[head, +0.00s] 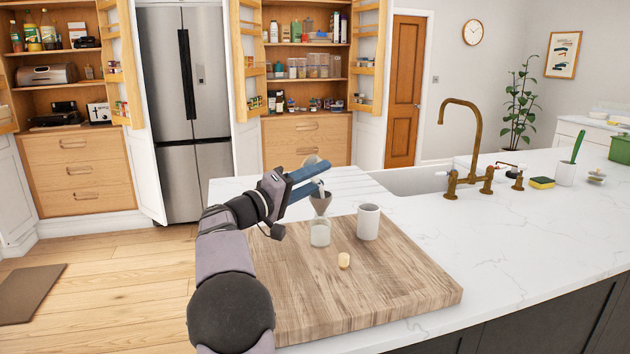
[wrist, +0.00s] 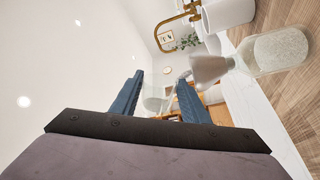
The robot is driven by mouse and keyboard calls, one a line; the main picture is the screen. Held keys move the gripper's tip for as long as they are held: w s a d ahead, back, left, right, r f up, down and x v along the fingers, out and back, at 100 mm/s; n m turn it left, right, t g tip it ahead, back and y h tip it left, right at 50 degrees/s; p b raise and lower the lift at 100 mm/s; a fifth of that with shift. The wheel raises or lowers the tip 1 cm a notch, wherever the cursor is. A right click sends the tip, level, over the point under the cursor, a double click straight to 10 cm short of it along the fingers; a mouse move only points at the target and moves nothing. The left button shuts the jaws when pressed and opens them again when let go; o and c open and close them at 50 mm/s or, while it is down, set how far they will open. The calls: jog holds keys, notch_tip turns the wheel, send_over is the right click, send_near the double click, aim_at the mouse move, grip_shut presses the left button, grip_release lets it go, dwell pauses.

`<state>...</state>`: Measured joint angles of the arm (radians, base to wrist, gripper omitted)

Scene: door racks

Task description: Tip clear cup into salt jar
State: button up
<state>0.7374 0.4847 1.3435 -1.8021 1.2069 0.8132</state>
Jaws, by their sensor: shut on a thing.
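My gripper (head: 318,176) is shut on the clear cup, which shows between the two blue fingers in the wrist view (wrist: 154,101). The cup looks tilted; its contents are hard to make out. The salt jar (head: 320,234) is clear glass with pale contents and stands upright on the wooden board. A grey funnel (head: 320,204) sits in the jar's mouth. The fingertips and cup are just above the funnel in the head view. In the wrist view, the jar (wrist: 281,52) and funnel (wrist: 208,68) show at right, apart from the fingers.
A white mug (head: 368,223) stands just right of the jar. A cork (head: 344,261) lies on the board (head: 400,285) in front. The board's right and front parts are clear. A sink with a brass tap (head: 462,150) is behind at right.

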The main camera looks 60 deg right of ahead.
aim_at(317, 162)
jog(key=shift+s+f+m+b, duration=0.1)
jog(key=shift+s+m+b, duration=0.15)
jog(key=shift+m+b, duration=1.7)
dwell(1.1)
jog(key=shift+n+b, duration=0.35)
jog(key=shift+n, duration=0.1)
dwell(0.3)
jog(key=shift+r+p, duration=1)
jog(key=shift+r, duration=1)
jog(key=shift+r, duration=0.15)
jog(key=s+a+r+n+p, duration=0.1)
jog(key=s+r+n+p, duration=0.4)
jog(key=r, duration=0.3)
jog(key=shift+w+d+f+n+t+h+p, duration=0.1)
jog(key=shift+w+f+n+t+p, duration=0.2)
jog(key=shift+w+f+n, duration=0.65)
jog(key=shift+w+d+f+n+t+h+p, duration=0.1)
jog(key=shift+w+f+n+t, duration=0.3)
jog(key=shift+n, duration=1)
jog(key=shift+w+d+f+n+t+h+p, duration=0.1)
jog(key=shift+w+f+n+t+p, duration=0.15)
jog(key=shift+w+f+n, duration=0.65)
jog(key=shift+s+r+n+p, duration=0.35)
jog(key=shift+p, duration=0.05)
